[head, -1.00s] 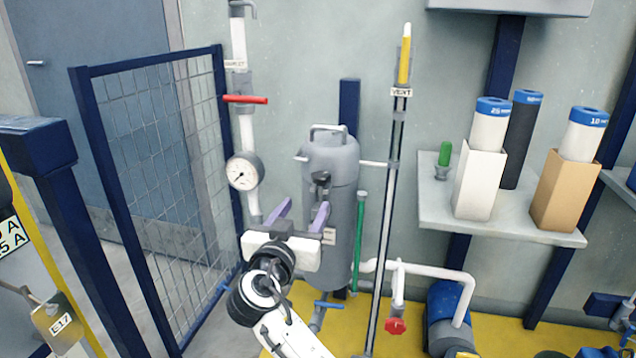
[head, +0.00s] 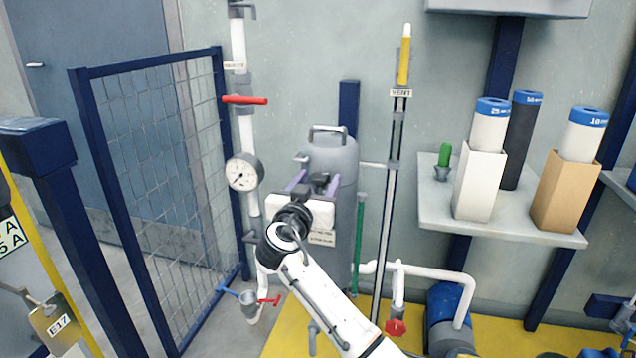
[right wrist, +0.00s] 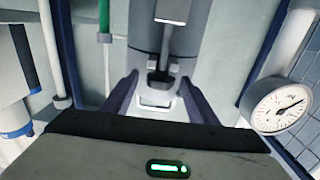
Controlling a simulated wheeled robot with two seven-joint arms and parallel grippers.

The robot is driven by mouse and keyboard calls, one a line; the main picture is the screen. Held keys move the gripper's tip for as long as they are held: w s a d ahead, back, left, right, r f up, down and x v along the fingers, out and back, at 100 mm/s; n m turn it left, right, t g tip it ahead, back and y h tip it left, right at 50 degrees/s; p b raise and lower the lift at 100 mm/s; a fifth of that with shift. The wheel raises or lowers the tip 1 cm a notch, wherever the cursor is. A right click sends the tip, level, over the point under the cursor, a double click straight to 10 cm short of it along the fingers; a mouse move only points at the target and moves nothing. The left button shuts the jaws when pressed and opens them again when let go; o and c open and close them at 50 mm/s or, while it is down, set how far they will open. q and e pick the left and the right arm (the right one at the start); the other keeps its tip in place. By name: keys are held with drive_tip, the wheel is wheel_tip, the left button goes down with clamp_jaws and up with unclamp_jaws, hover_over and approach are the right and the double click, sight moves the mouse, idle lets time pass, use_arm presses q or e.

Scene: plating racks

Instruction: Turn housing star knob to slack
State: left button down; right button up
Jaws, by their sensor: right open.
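The grey housing (head: 335,158) stands upright against the wall, with a loop handle on its lid. Its dark star knob (head: 321,178) is on the front near the lid seam, partly hidden by my gripper. My right gripper (head: 314,186) is in front of the housing, its two purple fingers open at either side of the knob. In the right wrist view, the dark knob (right wrist: 160,80) and its stem lie between the open fingertips (right wrist: 160,92), with a gap on both sides. I cannot tell whether the fingers reach its depth. My left gripper is not in view.
A pressure gauge (head: 243,172) and a red-handled valve (head: 245,100) are on the white pipe to the left. A mesh gate (head: 165,190) stands further left. A vent pole (head: 392,200) is close on the right. A shelf (head: 500,228) holds filter cartridges.

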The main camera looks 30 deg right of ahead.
drive_tip(key=c, duration=1.1)
drive_tip(key=shift+o, duration=0.2)
drive_tip(key=shift+s+d+n+t+y+p, duration=0.1)
drive_tip(key=shift+n+t+y+p, duration=0.25)
drive_tip(key=shift+n+t+y, duration=0.15)
drive_tip(key=shift+s+d+n+t+y+p, duration=0.1)
drive_tip(key=shift+n+t+y+p, duration=0.2)
drive_tip(key=shift+n+t+y, duration=0.5)
drive_tip(key=shift+t+y, duration=0.1)
drive_tip(key=shift+y, duration=0.1)
drive_tip(key=shift+n+t+y+p, duration=0.3)
drive_tip(key=shift+y+p, duration=0.05)
drive_tip(key=shift+y, duration=0.05)
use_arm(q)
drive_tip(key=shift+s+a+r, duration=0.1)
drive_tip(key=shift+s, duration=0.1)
use_arm(e)
drive_tip(key=shift+f, duration=0.1)
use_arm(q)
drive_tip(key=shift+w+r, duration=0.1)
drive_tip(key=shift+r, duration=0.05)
use_arm(e)
drive_tip(key=o, duration=1.1)
drive_tip(key=shift+c, duration=0.2)
